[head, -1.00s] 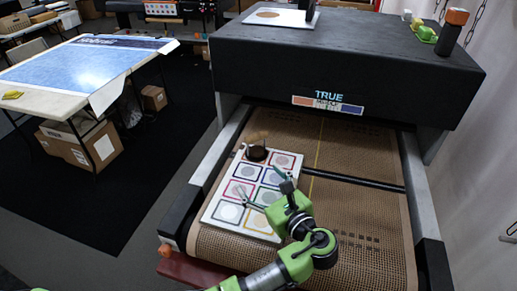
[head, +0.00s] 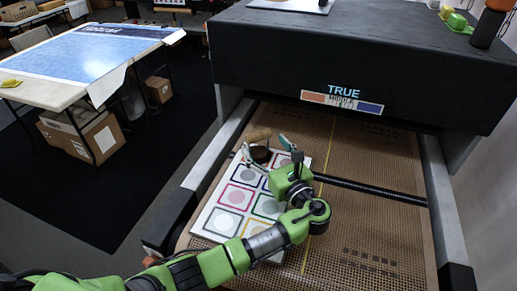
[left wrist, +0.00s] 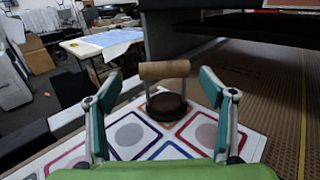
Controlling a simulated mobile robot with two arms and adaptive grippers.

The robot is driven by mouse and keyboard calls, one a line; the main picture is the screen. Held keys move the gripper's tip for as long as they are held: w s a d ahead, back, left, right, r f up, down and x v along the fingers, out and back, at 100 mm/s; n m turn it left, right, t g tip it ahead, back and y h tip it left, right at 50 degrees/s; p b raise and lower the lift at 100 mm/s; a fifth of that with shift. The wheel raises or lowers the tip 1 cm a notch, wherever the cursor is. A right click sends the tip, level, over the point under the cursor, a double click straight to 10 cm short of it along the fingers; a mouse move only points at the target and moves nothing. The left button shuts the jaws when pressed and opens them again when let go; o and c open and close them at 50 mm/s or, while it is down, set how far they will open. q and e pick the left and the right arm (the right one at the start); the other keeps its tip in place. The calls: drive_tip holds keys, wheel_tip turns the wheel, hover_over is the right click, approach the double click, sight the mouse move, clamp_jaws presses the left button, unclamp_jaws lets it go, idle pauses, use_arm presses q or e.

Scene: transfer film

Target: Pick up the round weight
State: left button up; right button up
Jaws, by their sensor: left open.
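The round weight (head: 260,155) is a dark round base with a light brown wooden bar handle on two posts. It stands upright at the far end of a white board (head: 212,221) printed with coloured squares and grey circles. My left gripper (head: 266,147) is open, with its fingers reaching toward the weight from the near side. In the left wrist view the weight (left wrist: 166,107) is centred between and beyond the open fingers (left wrist: 161,92). I cannot tell whether a finger touches it. My right gripper is not in view.
A dark bar (head: 375,190) crosses the belt. A grey side rail (head: 208,150) runs along the left. A table (head: 60,92) with a blue sheet stands further left.

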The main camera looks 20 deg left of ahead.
sight(260, 135)
use_arm(q)
drive_tip(key=shift+w+a, duration=0.35)
drive_tip(key=shift+w, duration=0.2)
drive_tip(key=p+x, duration=0.1)
drive_tip(key=x, duration=0.3)
drive_tip(key=shift+w+r, duration=0.1)
drive_tip(key=shift+w, duration=0.15)
drive_tip(key=shift+w+a, duration=0.15)
drive_tip(key=shift+w, duration=0.05)
drive_tip(key=shift+c, duration=1.4)
drive_tip(key=shift+s, duration=0.1)
clamp_jaws()
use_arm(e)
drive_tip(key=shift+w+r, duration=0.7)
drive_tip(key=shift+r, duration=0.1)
